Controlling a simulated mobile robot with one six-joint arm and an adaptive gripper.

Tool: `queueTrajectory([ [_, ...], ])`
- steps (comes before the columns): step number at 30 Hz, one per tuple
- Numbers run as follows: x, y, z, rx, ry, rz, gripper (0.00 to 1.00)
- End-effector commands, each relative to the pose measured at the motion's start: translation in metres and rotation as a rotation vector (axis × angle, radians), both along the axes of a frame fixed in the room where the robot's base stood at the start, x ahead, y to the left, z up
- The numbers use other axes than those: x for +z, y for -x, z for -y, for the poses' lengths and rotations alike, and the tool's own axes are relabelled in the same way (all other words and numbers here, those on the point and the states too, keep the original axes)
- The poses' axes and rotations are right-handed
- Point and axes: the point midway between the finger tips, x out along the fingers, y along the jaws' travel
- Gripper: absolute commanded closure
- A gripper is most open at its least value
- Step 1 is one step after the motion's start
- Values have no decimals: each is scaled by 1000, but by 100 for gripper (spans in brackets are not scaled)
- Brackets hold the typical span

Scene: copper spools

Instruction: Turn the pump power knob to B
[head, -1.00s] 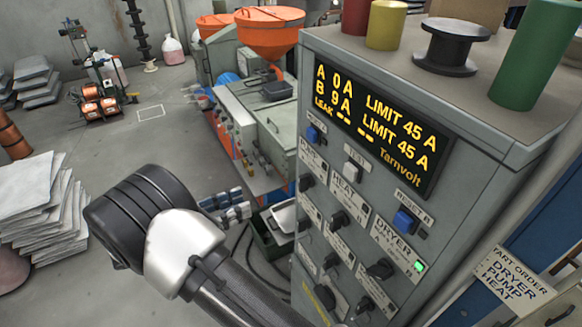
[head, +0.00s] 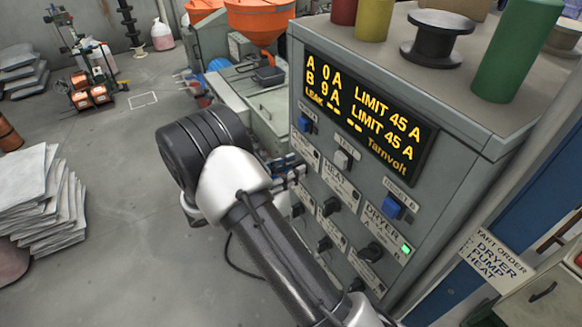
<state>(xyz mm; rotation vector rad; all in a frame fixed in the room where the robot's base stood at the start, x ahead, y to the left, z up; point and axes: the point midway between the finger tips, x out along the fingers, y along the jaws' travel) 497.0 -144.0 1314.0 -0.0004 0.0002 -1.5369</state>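The grey control cabinet's front panel carries several black knobs in columns. The column labels read HEAT (head: 341,181) and DRYER (head: 382,222); the left column's label is partly covered and too small to read surely. My gripper (head: 291,168) is at the panel's left column, in front of its upper knob area, and hides the upper knob there. A lower knob (head: 297,210) shows just below it. Whether the fingers touch the panel or are open cannot be told. The HEAT knob (head: 330,207) and DRYER knob (head: 371,251) are in view.
The display (head: 365,115) reads A 0 A, B 9 A, limit 45 A each. A green light (head: 406,248) glows by DRYER. A tag (head: 492,262) lists dryer, pump, heat. Spools stand on top. White sheets (head: 45,205) are stacked left; floor between is clear.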

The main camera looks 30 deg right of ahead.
Motion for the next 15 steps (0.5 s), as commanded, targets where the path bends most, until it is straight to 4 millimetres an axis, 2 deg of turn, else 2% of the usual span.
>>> queueTrajectory([
  [9, 0, 0, 3, 0, 0, 0, 68],
  [15, 0, 0, 3, 0, 0, 0, 81],
])
